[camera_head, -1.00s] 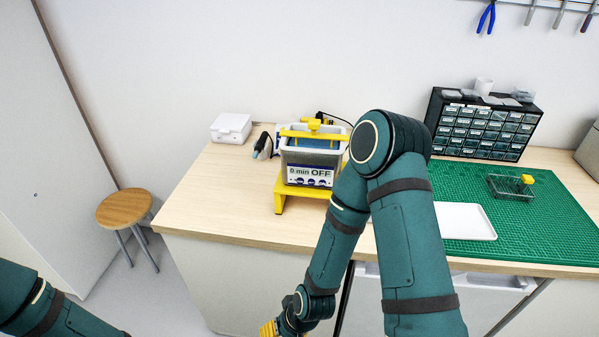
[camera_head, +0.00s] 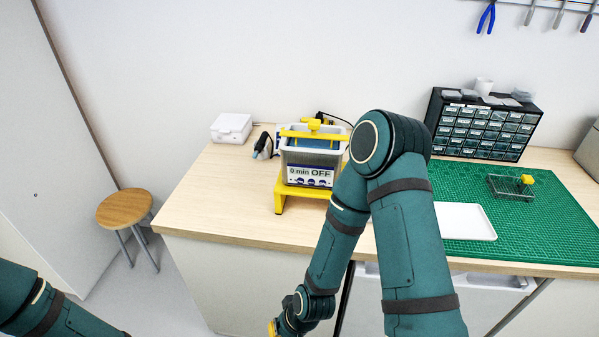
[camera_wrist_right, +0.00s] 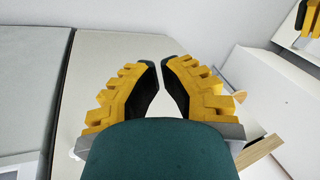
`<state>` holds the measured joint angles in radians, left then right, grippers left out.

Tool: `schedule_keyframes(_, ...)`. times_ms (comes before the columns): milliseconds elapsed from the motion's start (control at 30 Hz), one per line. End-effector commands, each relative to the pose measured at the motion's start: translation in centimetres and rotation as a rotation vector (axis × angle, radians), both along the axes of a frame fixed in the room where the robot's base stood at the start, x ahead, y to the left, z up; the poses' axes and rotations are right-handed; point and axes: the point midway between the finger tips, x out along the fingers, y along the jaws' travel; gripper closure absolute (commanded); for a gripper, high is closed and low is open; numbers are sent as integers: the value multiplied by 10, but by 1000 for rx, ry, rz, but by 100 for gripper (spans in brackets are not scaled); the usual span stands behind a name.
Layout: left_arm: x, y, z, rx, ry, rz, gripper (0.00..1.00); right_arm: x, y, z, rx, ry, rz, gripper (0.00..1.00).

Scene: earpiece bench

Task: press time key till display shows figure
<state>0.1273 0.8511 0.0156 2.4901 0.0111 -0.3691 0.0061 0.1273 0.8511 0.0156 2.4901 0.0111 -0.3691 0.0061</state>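The cleaner (camera_head: 311,158) is a grey-white box with a yellow bar across its top, on a yellow stand (camera_head: 280,198). Its front display (camera_head: 310,173) reads "0 min OFF". Small blue keys (camera_head: 313,181) sit in a row under the text; their labels are too small to read. My right gripper (camera_wrist_right: 160,64) has its yellow-backed, black-padded fingertips almost together, with a narrow gap and nothing between them. In the head view only a bit of its yellow shows at the bottom edge, below the bench edge and away from the keys. My left gripper is out of view.
A white box (camera_head: 231,127) and a dark handheld tool (camera_head: 262,146) lie left of the cleaner. On the right are a green mat (camera_head: 540,215), a white tray (camera_head: 466,222), a wire basket (camera_head: 508,188) and a drawer cabinet (camera_head: 484,128). A stool (camera_head: 124,207) stands left of the bench.

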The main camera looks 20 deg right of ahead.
Motion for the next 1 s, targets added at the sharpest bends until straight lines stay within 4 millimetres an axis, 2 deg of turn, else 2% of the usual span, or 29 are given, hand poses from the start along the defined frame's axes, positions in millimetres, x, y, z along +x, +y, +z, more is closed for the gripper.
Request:
schedule_keyframes(733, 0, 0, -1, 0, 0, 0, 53, 4, 2, 0, 11, -20, -6, 100)
schedule_keyframes(867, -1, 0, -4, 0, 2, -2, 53, 20, 8, 4, 60, -106, -36, 100)
schedule_keyframes(1000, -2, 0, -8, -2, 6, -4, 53, 54, 18, 21, 158, -287, -114, 100)
